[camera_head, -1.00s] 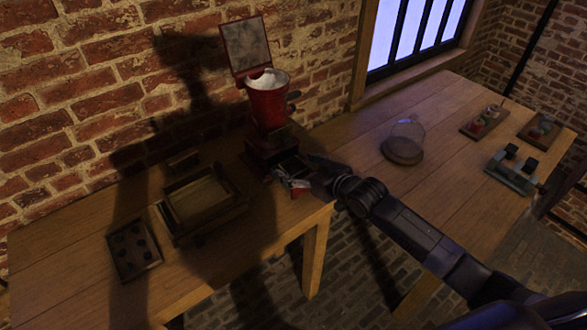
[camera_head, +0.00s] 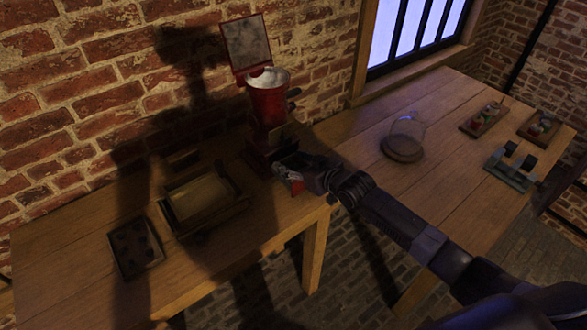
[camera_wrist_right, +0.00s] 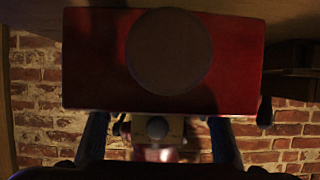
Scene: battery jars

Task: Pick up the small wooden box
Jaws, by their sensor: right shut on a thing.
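My right gripper (camera_head: 284,165) is at the front of the red grinder (camera_head: 268,105), at its dark base. It is shut on a small red-faced box (camera_head: 296,187), which I take for the small wooden box. In the right wrist view the box's red face (camera_wrist_right: 85,60) with a round dark patch fills the upper middle. A pale piece with a round knob (camera_wrist_right: 157,128) shows between the two fingers. The arm and the dim light hide part of the box, and I cannot tell whether it touches the table. My left gripper is not in view.
A wooden tray (camera_head: 240,211) and a dark holder with round pieces (camera_head: 134,248) lie left on the table. A glass dome (camera_head: 404,137), two small trays (camera_head: 484,118) (camera_head: 540,128) and a metal device (camera_head: 510,167) stand on the right table. Its near planks are clear.

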